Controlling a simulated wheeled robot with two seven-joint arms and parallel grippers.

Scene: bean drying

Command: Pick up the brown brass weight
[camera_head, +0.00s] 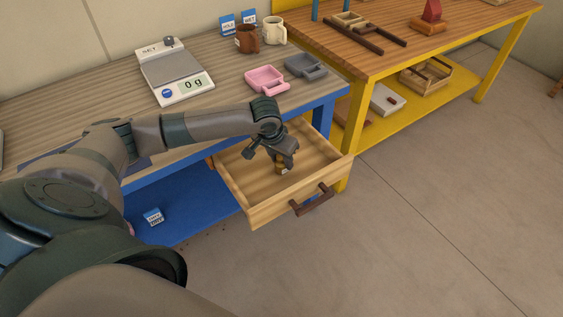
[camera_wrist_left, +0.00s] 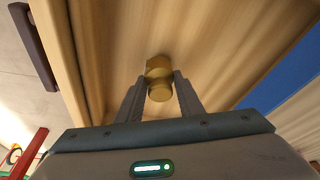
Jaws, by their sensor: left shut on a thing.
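The brown brass weight (camera_head: 282,169) is at my left gripper (camera_head: 283,163), inside the open wooden drawer (camera_head: 243,194). In the left wrist view the weight (camera_wrist_left: 159,76) shows as a golden-brown piece with a rounded knob, between the two fingers of the left gripper (camera_wrist_left: 160,88). The fingers are shut on it. The head view does not show clearly whether the weight touches the drawer floor. My right gripper is not in view.
The drawer's dark handle (camera_head: 312,200) faces the open floor. On the table above stand a scale (camera_head: 174,72) reading 0 g, a pink tray (camera_head: 266,79), a grey tray (camera_head: 306,66), a brown mug (camera_head: 247,39) and a cream mug (camera_head: 274,31). A yellow-framed bench (camera_head: 445,40) adjoins at right.

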